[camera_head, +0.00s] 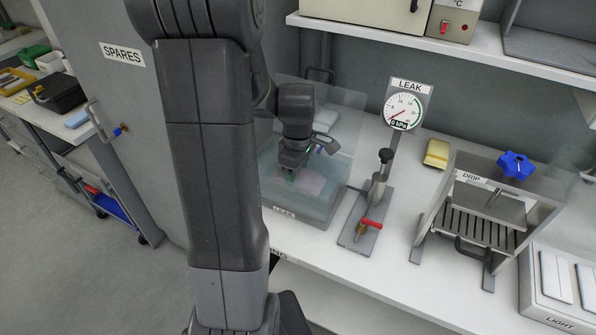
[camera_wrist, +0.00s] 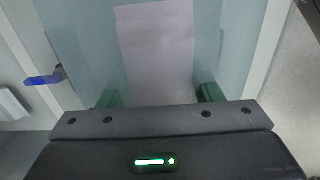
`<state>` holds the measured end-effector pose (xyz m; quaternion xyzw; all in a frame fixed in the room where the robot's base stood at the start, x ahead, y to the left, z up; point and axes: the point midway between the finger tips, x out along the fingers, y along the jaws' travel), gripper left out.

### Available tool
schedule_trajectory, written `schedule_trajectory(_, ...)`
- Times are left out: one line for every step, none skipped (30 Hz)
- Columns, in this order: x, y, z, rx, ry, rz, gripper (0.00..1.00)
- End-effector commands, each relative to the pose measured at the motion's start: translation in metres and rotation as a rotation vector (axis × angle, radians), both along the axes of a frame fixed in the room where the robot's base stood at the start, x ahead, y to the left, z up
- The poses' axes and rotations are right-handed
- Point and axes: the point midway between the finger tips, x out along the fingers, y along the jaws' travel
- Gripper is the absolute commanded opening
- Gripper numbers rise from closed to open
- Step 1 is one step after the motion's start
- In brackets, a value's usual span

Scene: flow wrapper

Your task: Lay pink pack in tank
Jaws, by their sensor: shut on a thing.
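The pink pack (camera_head: 313,184) is a flat pale pink piece inside the walls of the clear leak tank (camera_head: 318,212). My gripper (camera_head: 289,174) points down into the tank and is shut on the near end of the pack. In the wrist view the pack (camera_wrist: 157,50) stretches away from between the green fingertips (camera_wrist: 160,94). The tank's transparent lid (camera_head: 345,105) stands raised at the back. I cannot tell whether the pack touches the tank floor. My arm hides the tank's left side in the head view.
A leak gauge (camera_head: 403,110) and a stand with a red-handled valve (camera_head: 370,224) are right of the tank. Further right are a yellow block (camera_head: 437,153), the drip rack (camera_head: 480,220) with a blue knob (camera_head: 515,165), and a light box (camera_head: 560,285). A shelf (camera_head: 440,52) overhangs behind.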

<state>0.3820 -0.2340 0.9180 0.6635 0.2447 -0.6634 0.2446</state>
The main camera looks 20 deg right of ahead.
Motion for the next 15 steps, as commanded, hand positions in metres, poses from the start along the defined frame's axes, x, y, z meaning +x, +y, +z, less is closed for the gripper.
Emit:
schedule_trajectory(0.0000, 0.0000, -0.0062, 0.000, 0.000, 0.000, 0.37)
schedule_trajectory(0.0000, 0.0000, -0.0074, 0.000, 0.000, 0.000, 0.37)
schedule_trajectory(0.0000, 0.0000, -0.0085, 0.000, 0.000, 0.000, 0.37)
schedule_trajectory(0.0000, 0.0000, -0.0090, 0.000, 0.000, 0.000, 0.37)
schedule_trajectory(0.0000, 0.0000, -0.0092, 0.000, 0.000, 0.000, 0.37)
schedule_trajectory(0.0001, -0.0001, -0.0092, 0.000, 0.000, 0.000, 0.37)
schedule_trajectory(0.0001, -0.0001, -0.0091, 0.000, 0.000, 0.000, 0.37)
schedule_trajectory(0.0001, -0.0001, -0.0089, 0.000, 0.000, 0.000, 0.37)
schedule_trajectory(0.0001, -0.0001, -0.0087, 0.000, 0.000, 0.000, 0.37)
schedule_trajectory(0.0000, 0.0000, -0.0086, 0.000, 0.000, 0.000, 0.37)
schedule_trajectory(0.0000, 0.0000, -0.0086, 0.000, 0.000, 0.000, 0.37)
schedule_trajectory(0.0000, 0.0000, -0.0086, 0.000, 0.000, 0.000, 0.37)
schedule_trajectory(0.0000, 0.0000, -0.0086, 0.000, 0.000, 0.000, 0.65)
schedule_trajectory(0.0000, 0.0000, -0.0086, 0.000, 0.000, 0.000, 0.71)
schedule_trajectory(0.0000, 0.0000, -0.0086, 0.000, 0.000, 0.000, 0.79)
